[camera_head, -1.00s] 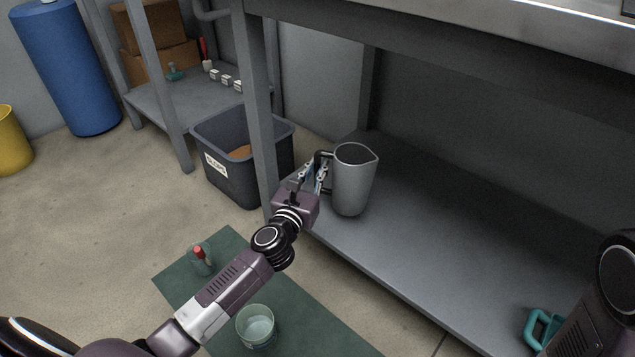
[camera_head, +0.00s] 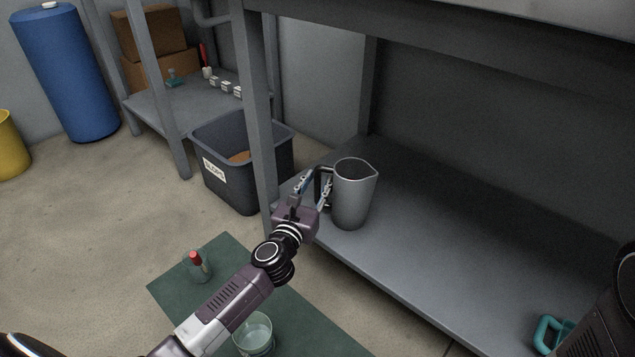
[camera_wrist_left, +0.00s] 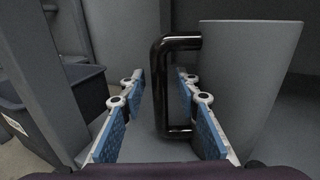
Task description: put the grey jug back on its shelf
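The grey jug (camera_head: 354,196) stands upright on the low grey shelf (camera_head: 440,245), near its front left corner. Its black handle (camera_head: 322,172) points left, towards my left gripper (camera_head: 316,184). The left gripper is open, with its fingers apart on either side of the handle. In the left wrist view the jug (camera_wrist_left: 248,85) is at the right, and the upright bar of the handle (camera_wrist_left: 161,85) shows in the gap between the blue finger pads, with no clear contact. My right gripper is out of view; only part of that arm shows at the lower right.
A grey post (camera_head: 257,110) rises just left of the jug, with a dark labelled bin (camera_head: 228,185) behind it. A teal mug (camera_head: 547,332) is at the shelf's right front. A glass beaker (camera_head: 254,335) and a red-capped bottle (camera_head: 197,266) are on the green mat (camera_head: 225,250).

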